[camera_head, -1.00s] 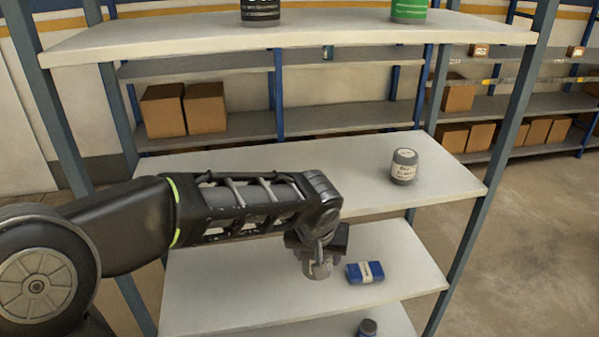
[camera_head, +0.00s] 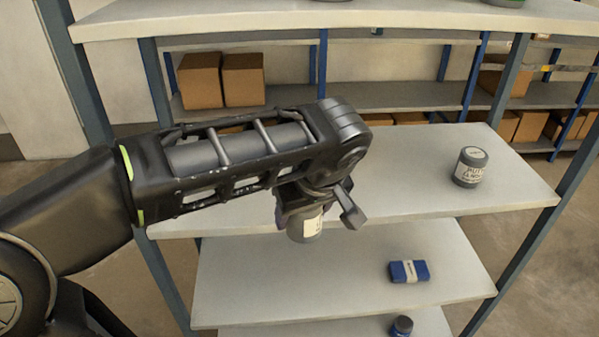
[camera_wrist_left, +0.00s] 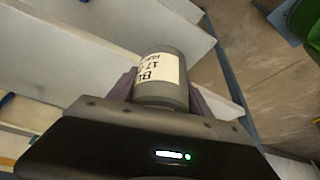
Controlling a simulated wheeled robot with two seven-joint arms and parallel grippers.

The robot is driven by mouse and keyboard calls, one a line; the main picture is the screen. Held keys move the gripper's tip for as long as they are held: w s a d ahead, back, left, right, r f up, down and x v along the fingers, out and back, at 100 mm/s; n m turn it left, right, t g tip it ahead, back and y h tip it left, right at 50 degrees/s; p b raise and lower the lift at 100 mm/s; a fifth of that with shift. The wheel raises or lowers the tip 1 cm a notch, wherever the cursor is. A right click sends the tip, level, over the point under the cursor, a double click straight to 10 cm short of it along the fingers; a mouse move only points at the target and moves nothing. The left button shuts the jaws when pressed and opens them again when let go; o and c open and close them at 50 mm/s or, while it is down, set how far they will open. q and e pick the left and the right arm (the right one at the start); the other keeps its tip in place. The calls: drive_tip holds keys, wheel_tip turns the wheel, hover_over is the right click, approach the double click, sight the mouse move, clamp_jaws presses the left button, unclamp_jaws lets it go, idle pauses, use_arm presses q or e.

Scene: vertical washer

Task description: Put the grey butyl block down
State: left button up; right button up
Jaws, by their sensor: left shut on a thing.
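The grey butyl block shows as a grey cylinder with a white, partly readable label (camera_wrist_left: 162,72) in the left wrist view. My left gripper (camera_wrist_left: 163,98) is shut on it, one finger on each side. In the head view the grey butyl block (camera_head: 305,226) hangs below my left gripper (camera_head: 318,203), in front of the middle shelf's front edge and apart from the lower shelf. My left forearm and wrist hide part of the middle shelf. My right gripper is not in view.
A similar grey labelled container (camera_head: 470,167) stands at the right of the middle shelf (camera_head: 420,180). A blue packet (camera_head: 409,271) lies on the lower shelf (camera_head: 270,285). A dark container (camera_head: 401,326) is below. The top shelf (camera_head: 220,20) overhangs. The middle shelf's centre is clear.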

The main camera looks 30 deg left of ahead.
use_arm(q)
drive_tip(key=w+a+p, duration=0.1)
drive_tip(key=w+a, duration=0.2)
drive_tip(key=a, duration=0.1)
drive_tip(key=w+a+p, duration=0.1)
drive_tip(key=w+a, duration=0.2)
drive_tip(key=a, duration=0.1)
drive_tip(key=w+a+p, duration=0.1)
drive_tip(key=w+a, duration=0.2)
drive_tip(key=a, duration=0.1)
drive_tip(key=shift+w+a+p, duration=0.1)
drive_tip(key=shift+a+p, duration=0.1)
drive_tip(key=shift+p, duration=0.2)
drive_tip(key=shift+f, duration=0.1)
wheel_tip(320, 180, down, 3)
drive_tip(key=shift+r+p, duration=0.1)
drive_tip(key=shift+p, duration=0.25)
drive_tip(key=shift+f, duration=0.25)
